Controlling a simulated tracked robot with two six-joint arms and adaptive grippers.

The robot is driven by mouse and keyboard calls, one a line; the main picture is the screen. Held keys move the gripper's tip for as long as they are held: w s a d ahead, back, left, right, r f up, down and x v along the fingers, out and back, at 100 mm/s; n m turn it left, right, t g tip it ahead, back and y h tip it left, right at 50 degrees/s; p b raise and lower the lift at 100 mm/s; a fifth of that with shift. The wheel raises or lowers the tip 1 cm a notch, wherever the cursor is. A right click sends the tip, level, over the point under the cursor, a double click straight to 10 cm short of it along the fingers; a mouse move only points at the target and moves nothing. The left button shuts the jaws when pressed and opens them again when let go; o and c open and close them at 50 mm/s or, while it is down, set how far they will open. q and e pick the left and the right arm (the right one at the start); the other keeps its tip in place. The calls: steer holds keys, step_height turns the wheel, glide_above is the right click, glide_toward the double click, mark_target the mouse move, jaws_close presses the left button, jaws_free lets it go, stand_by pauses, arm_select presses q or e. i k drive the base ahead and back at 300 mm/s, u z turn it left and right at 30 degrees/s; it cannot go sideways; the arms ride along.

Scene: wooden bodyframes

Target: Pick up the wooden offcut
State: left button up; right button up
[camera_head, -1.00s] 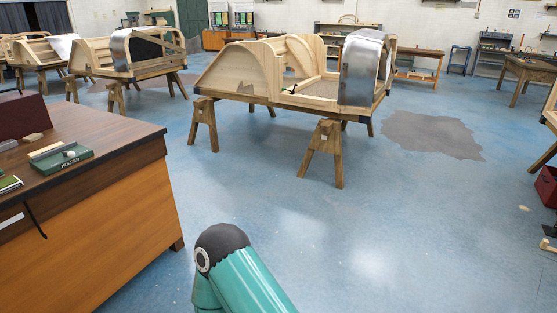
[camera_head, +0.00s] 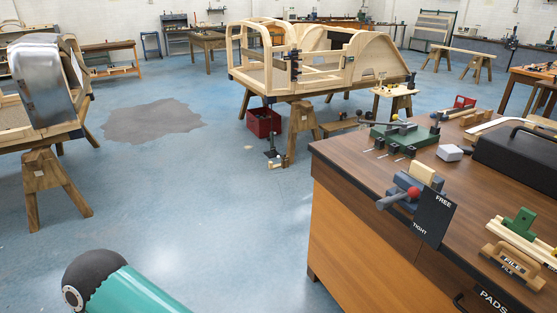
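A pale wooden block (camera_head: 422,173) sits at the blue vise on the bench to the right. Neither of my grippers is in view. Only a teal link of my own arm with a dark rounded end shows at the bottom left.
A wooden bench (camera_head: 350,165) with tools fills the right side. A red crate (camera_head: 263,122) and a small stand (camera_head: 275,158) are on the floor near a wooden bodyframe (camera_head: 330,57) on trestles. Another bodyframe (camera_head: 45,85) stands at left.

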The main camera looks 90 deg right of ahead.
mark_target(424, 173)
steer(key=u, duration=0.65)
steer(key=i, duration=0.15)
steer(key=z, duration=1.9)
steer(key=k, duration=1.4)
steer(key=z, duration=1.15)
steer(key=i, duration=1)
steer(key=z, duration=0.1)
